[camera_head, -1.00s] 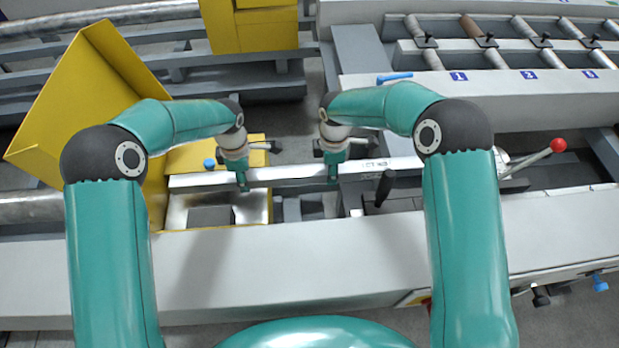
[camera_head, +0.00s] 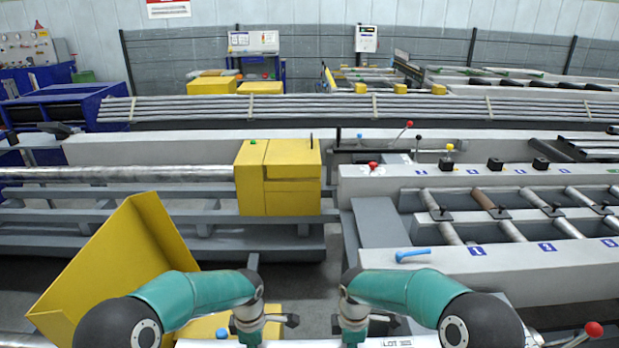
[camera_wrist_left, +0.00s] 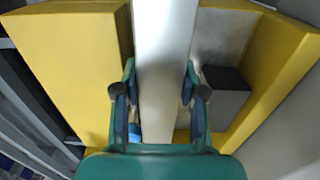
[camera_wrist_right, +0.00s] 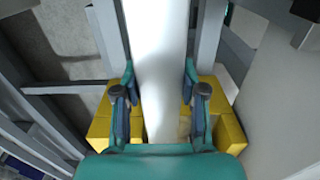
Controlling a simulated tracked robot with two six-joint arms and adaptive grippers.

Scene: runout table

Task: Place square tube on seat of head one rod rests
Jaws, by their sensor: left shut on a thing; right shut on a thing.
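A long pale square tube (camera_head: 305,343) lies crosswise at the bottom edge of the head view, with dark lettering near its right part. My left gripper (camera_head: 250,339) and my right gripper (camera_head: 354,337) are both shut on it, a short way apart. In the left wrist view the tube (camera_wrist_left: 163,40) runs between the left fingers (camera_wrist_left: 160,85); in the right wrist view the tube (camera_wrist_right: 155,40) runs between the right fingers (camera_wrist_right: 158,85). On the right, beyond the grippers, several short rods sit across a grey bed, the first rod (camera_head: 445,222) above a blue number plate (camera_head: 477,250).
A tilted yellow guard (camera_head: 120,260) stands at left. A yellow block (camera_head: 290,185) stands mid-left beyond the grippers. A blue handle (camera_head: 412,254) lies on the grey table top. A red-knobbed lever (camera_head: 590,330) rises at lower right. Long tubes lie farther back.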

